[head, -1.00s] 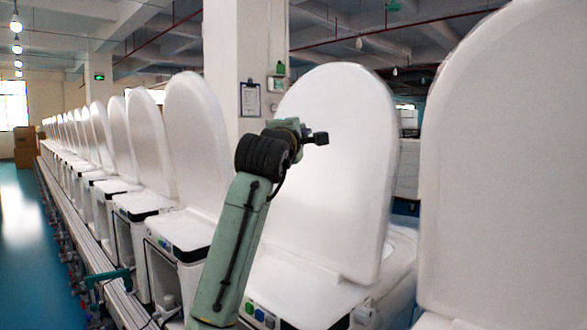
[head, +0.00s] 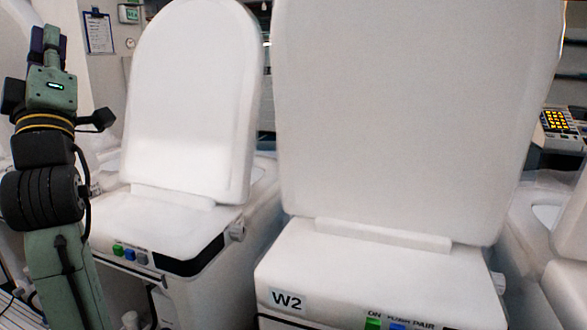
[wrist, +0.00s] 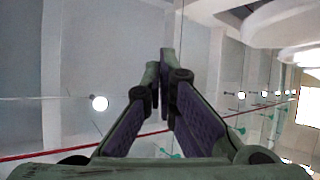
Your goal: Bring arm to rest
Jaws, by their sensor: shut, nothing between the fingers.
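My arm stands raised at the left edge of the head view. My gripper (head: 46,45) is at its top and points upward, to the left of the nearest raised toilet lid. In the wrist view my gripper (wrist: 162,62) shows its two fingers drawn together at the tips, with nothing between them. Behind the fingers are the ceiling, a red pipe and a round lamp.
A toilet with a raised lid (head: 190,90) stands just right of my arm. A larger one labelled W2 (head: 289,300) is in front, its lid (head: 405,120) upright. A yellow-keyed panel (head: 557,120) is at the far right. A clipboard notice (head: 98,33) hangs behind.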

